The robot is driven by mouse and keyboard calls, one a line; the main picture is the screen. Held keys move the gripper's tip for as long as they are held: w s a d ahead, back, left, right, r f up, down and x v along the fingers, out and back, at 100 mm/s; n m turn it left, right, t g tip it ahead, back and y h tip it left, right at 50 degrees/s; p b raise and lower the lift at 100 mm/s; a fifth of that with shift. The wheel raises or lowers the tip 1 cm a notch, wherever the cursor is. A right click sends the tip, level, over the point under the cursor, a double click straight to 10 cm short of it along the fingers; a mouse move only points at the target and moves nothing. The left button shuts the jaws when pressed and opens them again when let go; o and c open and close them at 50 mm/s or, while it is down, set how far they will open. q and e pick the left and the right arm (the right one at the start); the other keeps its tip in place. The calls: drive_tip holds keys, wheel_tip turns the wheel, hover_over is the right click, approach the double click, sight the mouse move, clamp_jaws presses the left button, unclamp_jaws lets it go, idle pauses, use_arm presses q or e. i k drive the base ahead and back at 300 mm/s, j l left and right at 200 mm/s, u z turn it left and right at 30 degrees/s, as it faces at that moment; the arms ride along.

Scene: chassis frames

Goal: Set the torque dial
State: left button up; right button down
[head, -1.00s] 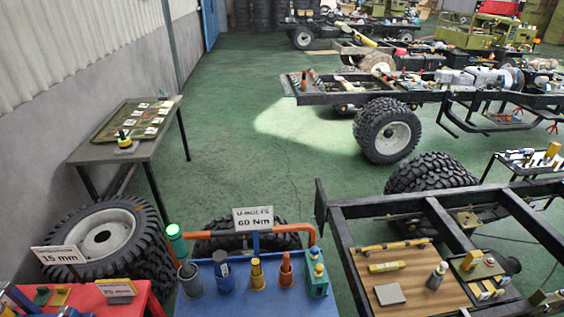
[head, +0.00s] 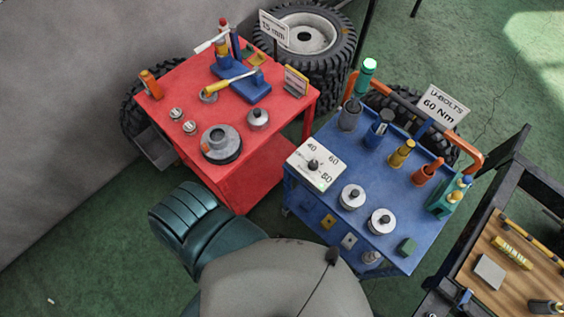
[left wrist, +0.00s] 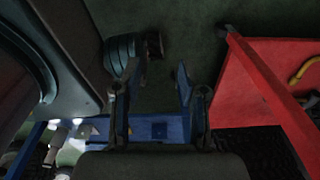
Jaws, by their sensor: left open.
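The torque dial (head: 313,165) is a white plate marked 40, 60 and 80 with a dark knob in its middle. It sits at the left corner of the blue cart (head: 395,245). I cannot tell which number the knob points to. A sign (head: 442,106) behind the cart reads "U-BOLTS 60 Nm". My left gripper (left wrist: 161,78) shows only in the left wrist view, open and empty, its two fingers apart. Part of the blue cart (left wrist: 172,128) shows behind the fingers there. The dial is not in that view. My right gripper is in neither view.
A red cart (head: 185,85) stands left of the blue one, with tools and a "15 mm" sign (head: 275,27). A chassis frame (head: 490,190) is at right.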

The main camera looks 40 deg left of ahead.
sight(313, 164)
drive_tip(key=u, duration=0.75)
